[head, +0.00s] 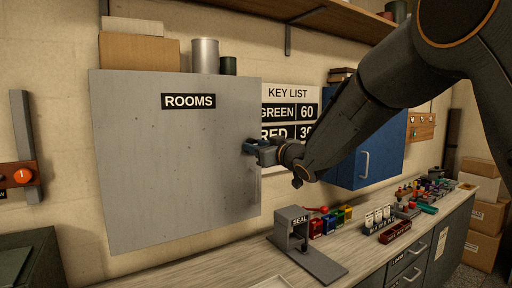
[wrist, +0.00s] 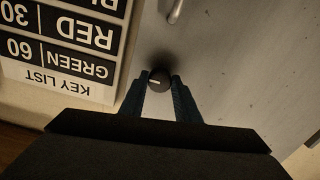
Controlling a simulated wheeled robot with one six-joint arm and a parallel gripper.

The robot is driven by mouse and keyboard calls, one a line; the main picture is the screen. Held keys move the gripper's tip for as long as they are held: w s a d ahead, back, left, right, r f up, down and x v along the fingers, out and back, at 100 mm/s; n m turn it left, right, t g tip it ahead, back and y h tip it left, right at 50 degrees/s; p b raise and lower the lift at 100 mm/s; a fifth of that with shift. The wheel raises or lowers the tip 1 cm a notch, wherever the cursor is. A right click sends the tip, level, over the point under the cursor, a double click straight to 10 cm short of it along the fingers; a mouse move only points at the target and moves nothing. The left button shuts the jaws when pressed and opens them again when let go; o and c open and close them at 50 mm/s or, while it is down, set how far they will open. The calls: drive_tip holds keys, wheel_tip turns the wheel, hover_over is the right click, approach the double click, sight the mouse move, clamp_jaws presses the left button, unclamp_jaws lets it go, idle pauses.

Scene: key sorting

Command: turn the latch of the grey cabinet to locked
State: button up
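The grey cabinet (head: 175,165), labelled ROOMS, hangs on the wall with its door shut. Its latch is a round dark knob (wrist: 159,79) with a short white mark, which lies roughly across the wrist picture. My gripper (head: 249,147) is at the cabinet's right edge and hides the latch in the head view. In the wrist view my gripper's two blue fingers (wrist: 160,88) stand on either side of the knob, close against it, and appear shut on it. A metal handle (wrist: 176,11) shows on the door beyond the knob.
A KEY LIST sign (head: 290,110) is on the wall just right of the cabinet, and a blue cabinet (head: 365,140) hangs farther right. Below, the counter (head: 250,270) holds a grey SEAL press (head: 292,232) and several small coloured boxes. A can (head: 205,56) stands on top of the grey cabinet.

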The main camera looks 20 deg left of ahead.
drive_tip(key=c, duration=0.4)
drive_tip(key=shift+o, duration=0.2)
drive_tip(key=shift+n+b, duration=9)
drive_tip(key=shift+b, duration=0.25)
drive_tip(key=shift+r, duration=0.1)
